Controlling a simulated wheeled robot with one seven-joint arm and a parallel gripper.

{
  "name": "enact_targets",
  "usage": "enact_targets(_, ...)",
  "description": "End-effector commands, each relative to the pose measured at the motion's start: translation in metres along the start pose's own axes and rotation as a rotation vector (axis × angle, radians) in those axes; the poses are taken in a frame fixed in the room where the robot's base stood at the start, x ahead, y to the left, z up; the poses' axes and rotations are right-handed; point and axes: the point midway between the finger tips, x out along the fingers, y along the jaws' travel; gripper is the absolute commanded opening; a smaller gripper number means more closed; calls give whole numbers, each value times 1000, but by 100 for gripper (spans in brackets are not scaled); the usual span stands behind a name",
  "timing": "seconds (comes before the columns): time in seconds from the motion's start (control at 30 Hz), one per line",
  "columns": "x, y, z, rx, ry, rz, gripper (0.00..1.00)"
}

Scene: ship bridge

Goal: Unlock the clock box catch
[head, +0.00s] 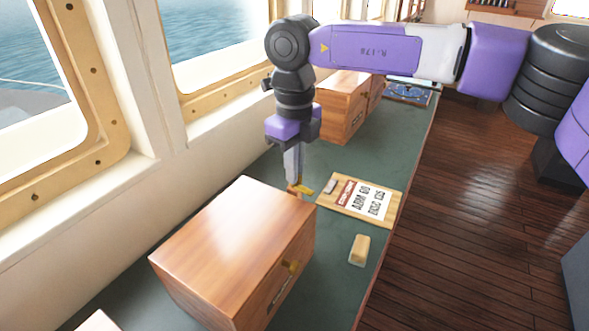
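A closed wooden box (232,247) stands on the green counter in the foreground. A small brass catch (291,266) sits on its right-hand face, above a dark label. No marking in this view confirms which box is the clock box. My gripper (299,188) points down just beyond the box's far right corner, around the height of its lid. Yellow-brass colour shows at the fingertips; I cannot tell whether it is part of the fingers or a separate piece. The fingers appear nearly edge-on, so their opening is hidden. My gripper is apart from the brass catch.
A clipboard (391,207) with a printed sheet and a small tan block (359,250) lie on the green counter (334,275). Another wooden box (342,108) stands farther back, partly behind my arm. Windows line the left wall. The wooden floor (470,220) at right is open.

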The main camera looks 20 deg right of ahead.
Motion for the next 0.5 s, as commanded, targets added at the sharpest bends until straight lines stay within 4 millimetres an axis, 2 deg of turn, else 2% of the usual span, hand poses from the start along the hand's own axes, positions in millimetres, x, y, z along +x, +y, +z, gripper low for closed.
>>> enact_targets(0.2, -2, -1, 1, -95, -4, -2, 0)
enact_targets(0.5, -2, 0, 1, -144, -5, -2, 0)
